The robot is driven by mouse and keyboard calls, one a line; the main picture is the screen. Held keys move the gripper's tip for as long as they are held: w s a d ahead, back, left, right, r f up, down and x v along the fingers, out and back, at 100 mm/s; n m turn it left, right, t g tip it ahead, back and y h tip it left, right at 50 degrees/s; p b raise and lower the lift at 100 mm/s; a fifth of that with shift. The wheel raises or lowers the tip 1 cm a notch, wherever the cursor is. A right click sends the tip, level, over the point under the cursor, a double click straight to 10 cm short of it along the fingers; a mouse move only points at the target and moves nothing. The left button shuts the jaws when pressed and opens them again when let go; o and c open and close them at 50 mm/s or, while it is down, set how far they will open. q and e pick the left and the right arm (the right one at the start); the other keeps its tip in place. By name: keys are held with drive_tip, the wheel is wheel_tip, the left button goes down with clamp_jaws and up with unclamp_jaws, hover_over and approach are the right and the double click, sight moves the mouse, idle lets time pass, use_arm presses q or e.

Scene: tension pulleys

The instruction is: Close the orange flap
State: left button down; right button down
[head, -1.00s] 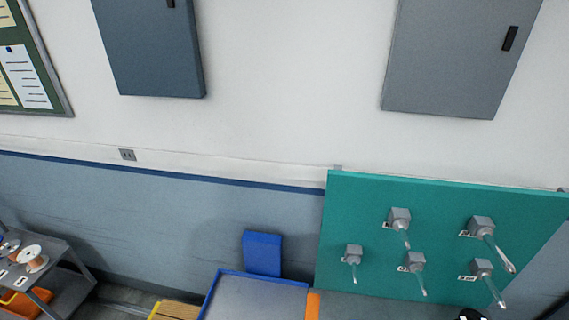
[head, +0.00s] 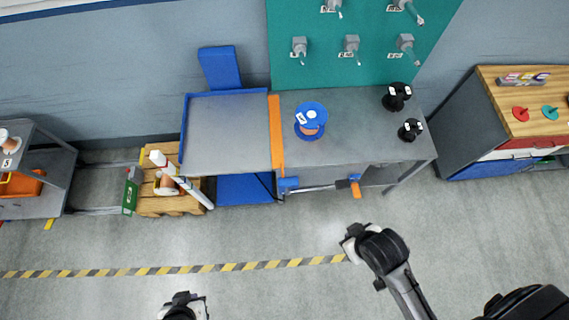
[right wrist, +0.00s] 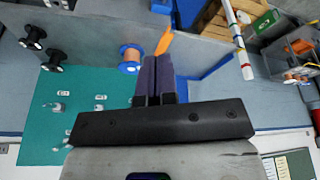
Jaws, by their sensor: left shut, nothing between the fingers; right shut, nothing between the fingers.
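The orange flap (head: 276,132) is a long narrow strip across the grey workbench, between the blue-edged section on its left and a blue spool on its right. Whether it stands up or lies flat is hard to tell from above. In the right wrist view, part of the flap (right wrist: 164,42) shows just beyond my right fingertips. My right gripper (right wrist: 157,58) is shut and empty. In the head view, my right arm's end (head: 352,240) is over the floor in front of the bench. My left gripper (head: 185,300) is shut and empty at the bottom edge, well away from the flap.
The blue spool (head: 311,120) with copper wire and two black spools (head: 397,97) stand on the bench. A teal pegboard (head: 370,40) rises behind. The floor in front is clear.

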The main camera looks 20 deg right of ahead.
use_arm(q)
drive_tip(key=shift+w+d+r, duration=0.2)
drive_tip(key=shift+w+d, duration=0.1)
drive_tip(key=shift+w, duration=0.3)
use_arm(e)
drive_tip(key=shift+w+d+r, duration=0.15)
drive_tip(key=shift+w, duration=0.4)
